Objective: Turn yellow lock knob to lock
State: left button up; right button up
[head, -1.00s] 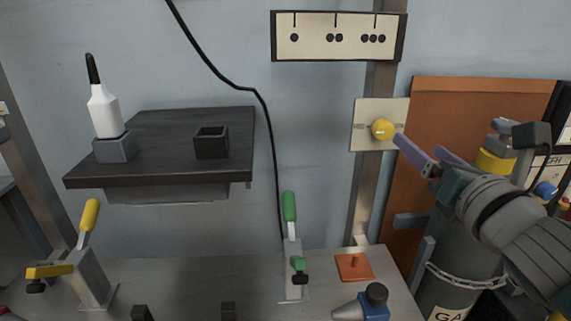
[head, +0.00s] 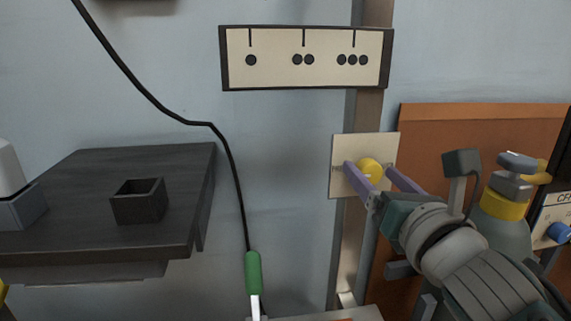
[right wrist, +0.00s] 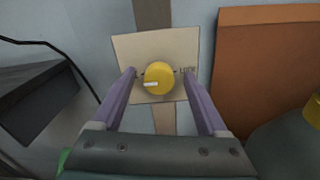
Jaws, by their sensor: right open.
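The yellow lock knob (head: 370,170) is mounted on a cream square plate (head: 345,186) on a metal post. In the right wrist view the knob (right wrist: 159,78) has a white mark on its left side, and lettering shows on the plate (right wrist: 182,48) to the right of it. My right gripper (head: 371,169) is open, with one purple finger on each side of the knob. In the right wrist view both fingers stand apart from the knob, with gaps left and right. My left gripper is not in view.
A sign with black dots (head: 304,59) hangs above the plate. An orange-brown panel (head: 480,125) and a grey gas cylinder (head: 505,232) stand to the right. A dark shelf (head: 90,190) with a small black box (head: 139,200) is at left, and a black cable (head: 237,180) hangs beside it.

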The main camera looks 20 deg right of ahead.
jog(key=shift+s+a, duration=0.1)
jog(key=shift+c, duration=0.5)
grip_shut()
